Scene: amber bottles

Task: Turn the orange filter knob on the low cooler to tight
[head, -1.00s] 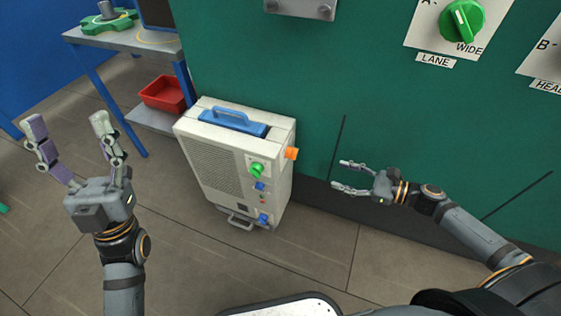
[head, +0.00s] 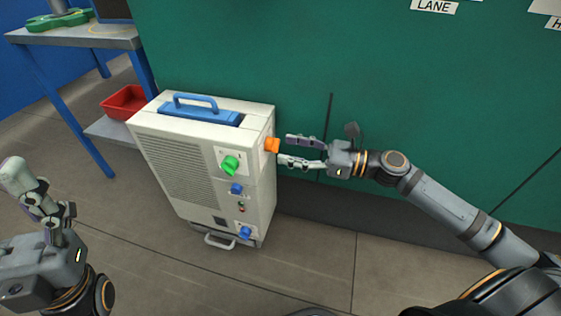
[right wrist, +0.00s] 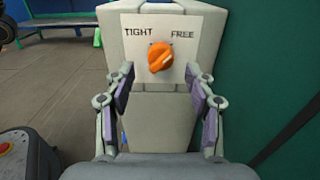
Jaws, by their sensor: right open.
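The low cooler (head: 190,170) is a white box with a blue top handle, standing on the floor against the green wall. The orange filter knob (head: 271,145) is on its right side. In the right wrist view the orange knob (right wrist: 160,58) sits under the labels TIGHT at left and FREE at right; its pointer slants to the upper right, toward FREE. My right gripper (head: 284,150) is open just right of the knob. In the right wrist view its fingers (right wrist: 160,85) stand either side below the knob, not visibly touching it. My left gripper (head: 45,192) is low at far left, fingers apart.
The cooler's front has a green knob (head: 230,165) and blue knobs (head: 245,232). A blue-legged table (head: 85,38) with a red bin (head: 124,102) stands at left. The green wall (head: 350,70) is close behind my right arm. The floor in front is clear.

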